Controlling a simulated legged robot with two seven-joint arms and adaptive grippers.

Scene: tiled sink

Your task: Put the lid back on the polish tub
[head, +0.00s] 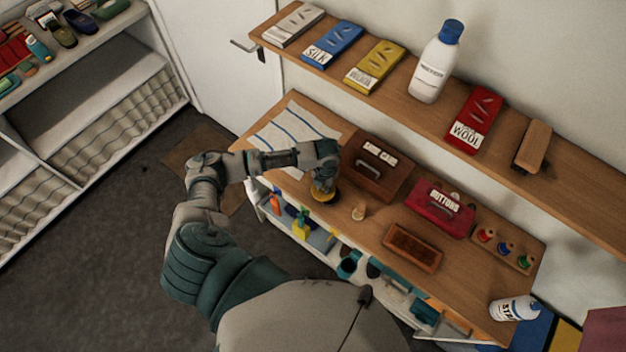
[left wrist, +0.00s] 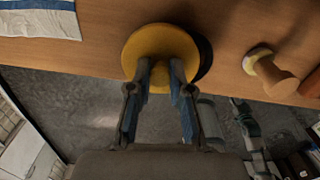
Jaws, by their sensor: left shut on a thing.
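My left gripper (left wrist: 162,72) is shut on the knob of a round yellow lid (left wrist: 140,45), near the front edge of the wooden worktop. In the head view the gripper (head: 324,184) points down, and the lid's yellow rim (head: 323,197) shows beneath it. A dark crescent shows beside the lid in the wrist view; I cannot tell whether it is shadow or part of a tub. I cannot make out the polish tub; anything under the lid is hidden.
A small wooden-handled piece (head: 358,212) stands right of the lid. Behind are a brown box (head: 377,172) and a striped cloth (head: 290,132). A red buttons box (head: 440,208) and brown tray (head: 412,247) are farther right. A wall shelf (head: 400,95) overhangs the back.

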